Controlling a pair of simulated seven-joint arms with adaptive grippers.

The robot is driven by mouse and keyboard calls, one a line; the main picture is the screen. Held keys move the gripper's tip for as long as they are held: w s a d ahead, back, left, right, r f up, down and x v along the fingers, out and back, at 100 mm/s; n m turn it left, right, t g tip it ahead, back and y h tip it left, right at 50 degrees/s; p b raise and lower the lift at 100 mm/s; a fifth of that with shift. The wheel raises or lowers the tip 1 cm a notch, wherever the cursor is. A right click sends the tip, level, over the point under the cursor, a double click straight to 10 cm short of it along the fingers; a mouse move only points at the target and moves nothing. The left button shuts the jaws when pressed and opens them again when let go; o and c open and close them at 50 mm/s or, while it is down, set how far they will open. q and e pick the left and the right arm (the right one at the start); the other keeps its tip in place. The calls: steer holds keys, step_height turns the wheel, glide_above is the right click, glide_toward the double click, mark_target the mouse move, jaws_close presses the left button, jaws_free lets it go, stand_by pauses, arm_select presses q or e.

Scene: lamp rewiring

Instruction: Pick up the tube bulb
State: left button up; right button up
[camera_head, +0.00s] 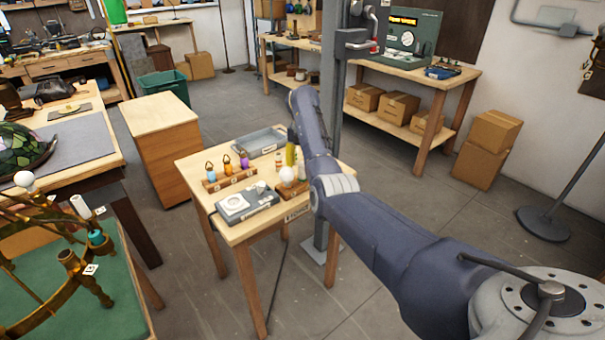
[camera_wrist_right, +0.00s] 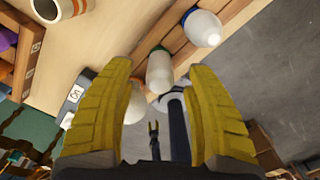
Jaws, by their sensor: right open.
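Several white bulbs stand on the small wooden table (camera_head: 222,164). An elongated frosted bulb with a green collar (camera_wrist_right: 159,72), which looks like the tube bulb, shows between my right fingers in the right wrist view. A bulb with a blue collar (camera_wrist_right: 202,27) stands beside it on a wooden rack, and a rounder white bulb (camera_wrist_right: 134,104) is partly hidden by the left-hand finger. My right gripper (camera_wrist_right: 160,82) is open, with yellow fingers on either side of the green-collared bulb. In the head view the right gripper (camera_head: 291,155) is over the table, mostly hidden by my arm.
A rack (camera_head: 229,178) of coloured bottle-like items stands left of the bulbs. A grey device (camera_head: 245,204) lies at the table's front, and a grey tray (camera_head: 259,141) behind. A grey post (camera_head: 333,95) rises beyond the table. The workbench (camera_head: 125,312) is at left.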

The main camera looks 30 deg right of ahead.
steer(key=shift+f, duration=0.95)
jaws_close()
